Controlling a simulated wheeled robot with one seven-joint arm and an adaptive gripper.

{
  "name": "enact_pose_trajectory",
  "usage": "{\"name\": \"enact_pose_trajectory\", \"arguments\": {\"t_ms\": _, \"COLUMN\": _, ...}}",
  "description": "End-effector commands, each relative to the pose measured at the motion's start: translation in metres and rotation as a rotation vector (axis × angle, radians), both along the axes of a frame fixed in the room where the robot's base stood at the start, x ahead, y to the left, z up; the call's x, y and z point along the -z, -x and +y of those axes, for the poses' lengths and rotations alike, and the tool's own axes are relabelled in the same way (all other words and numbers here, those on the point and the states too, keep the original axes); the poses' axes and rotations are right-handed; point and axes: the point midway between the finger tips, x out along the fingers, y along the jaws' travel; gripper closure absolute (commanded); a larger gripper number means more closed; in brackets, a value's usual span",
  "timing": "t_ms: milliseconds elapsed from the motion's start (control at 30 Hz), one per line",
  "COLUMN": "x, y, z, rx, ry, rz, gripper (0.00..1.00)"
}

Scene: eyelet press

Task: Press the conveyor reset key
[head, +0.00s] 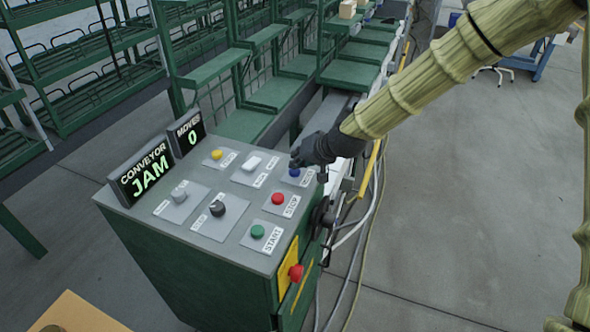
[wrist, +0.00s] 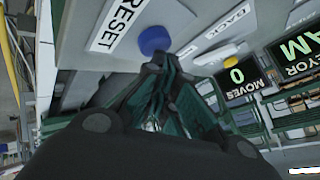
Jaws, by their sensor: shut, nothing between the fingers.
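The reset key is a round blue button (head: 294,172) at the far right corner of the grey control panel (head: 236,196). In the wrist view the blue button (wrist: 153,40) sits beside a label reading RESET. My gripper (head: 297,161) is shut and empty, with its tips right at the button. In the wrist view the closed fingertips (wrist: 157,63) lie just below the blue button in the picture. I cannot tell whether they touch it. The display (head: 145,175) reads CONVEYOR JAM, and a smaller display (head: 187,132) reads MOVES 0.
Nearby on the panel are a red stop button (head: 278,198), a green start button (head: 257,231), a white button (head: 253,163), a yellow button (head: 217,154) and a black knob (head: 217,208). A red mushroom button (head: 296,272) is on the side. Open floor lies to the right.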

Motion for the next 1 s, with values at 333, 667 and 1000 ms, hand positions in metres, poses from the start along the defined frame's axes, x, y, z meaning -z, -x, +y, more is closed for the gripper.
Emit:
{"name": "enact_pose_trajectory", "arguments": {"t_ms": 333, "x": 0.004, "y": 0.000, "z": 0.000, "rx": -0.001, "ry": 0.000, "rz": 0.001, "gripper": 1.00}}
{"name": "enact_pose_trajectory", "arguments": {"t_ms": 667, "x": 0.005, "y": 0.000, "z": 0.000, "rx": -0.001, "ry": 0.000, "rz": 0.001, "gripper": 1.00}}
{"name": "enact_pose_trajectory", "arguments": {"t_ms": 1000, "x": -0.006, "y": 0.000, "z": 0.000, "rx": -0.001, "ry": 0.000, "rz": 0.001, "gripper": 1.00}}
